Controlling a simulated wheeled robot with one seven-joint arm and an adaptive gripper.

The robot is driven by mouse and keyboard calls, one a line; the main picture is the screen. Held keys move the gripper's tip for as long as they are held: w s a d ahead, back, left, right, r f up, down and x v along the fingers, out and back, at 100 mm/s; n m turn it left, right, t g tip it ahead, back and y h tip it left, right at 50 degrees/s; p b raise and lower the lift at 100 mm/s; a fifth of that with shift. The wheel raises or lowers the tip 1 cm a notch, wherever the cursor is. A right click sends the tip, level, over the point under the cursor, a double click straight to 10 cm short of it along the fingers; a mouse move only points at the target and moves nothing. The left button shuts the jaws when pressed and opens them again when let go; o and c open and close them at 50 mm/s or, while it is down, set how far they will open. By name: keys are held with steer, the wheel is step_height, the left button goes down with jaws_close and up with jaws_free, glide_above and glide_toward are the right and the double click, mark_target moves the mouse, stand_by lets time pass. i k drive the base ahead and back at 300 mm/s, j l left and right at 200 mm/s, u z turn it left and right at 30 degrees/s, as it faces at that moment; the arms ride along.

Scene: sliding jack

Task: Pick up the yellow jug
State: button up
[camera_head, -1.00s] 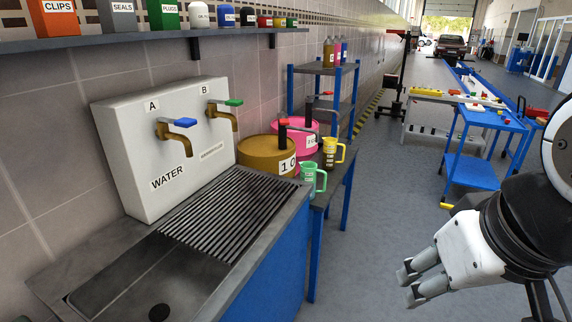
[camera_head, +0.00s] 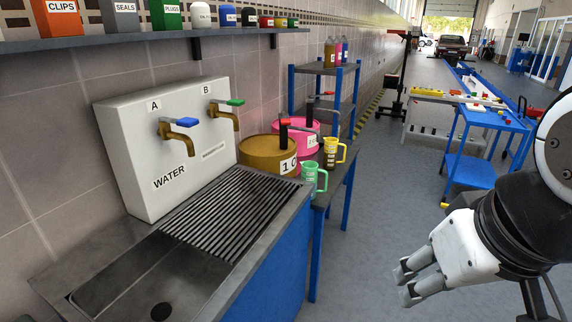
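The yellow jug (camera_head: 333,151) stands upright on the dark bench top right of the sink, its handle pointing right. A green jug (camera_head: 312,177) stands just in front of it, closer to me, with its handle also to the right. My gripper (camera_head: 402,284) is at the lower right, well in front of and to the right of the jugs, over the floor. Its grey fingers point left and show a small gap between them. Nothing is seen in it.
A sink with a ribbed drainer (camera_head: 232,212) and a tap panel (camera_head: 165,150) stand at left. A brown drum (camera_head: 262,154) and a pink drum (camera_head: 300,138) sit behind the jugs. A blue cart (camera_head: 475,172) stands at right. Open floor lies between bench and cart.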

mark_target(331, 144)
steer(key=k+l+u, duration=0.1)
steer(key=u, duration=1.85)
steer(key=z, duration=2.1)
steer(key=i+l+u, duration=0.1)
steer(key=i+l, duration=0.85)
steer(key=i+l+u, duration=0.15)
steer(key=i+l, duration=0.7)
steer(key=l, duration=0.25)
steer(key=i+l+u, duration=0.15)
steer(key=i+l, duration=0.3)
steer(key=l, duration=0.15)
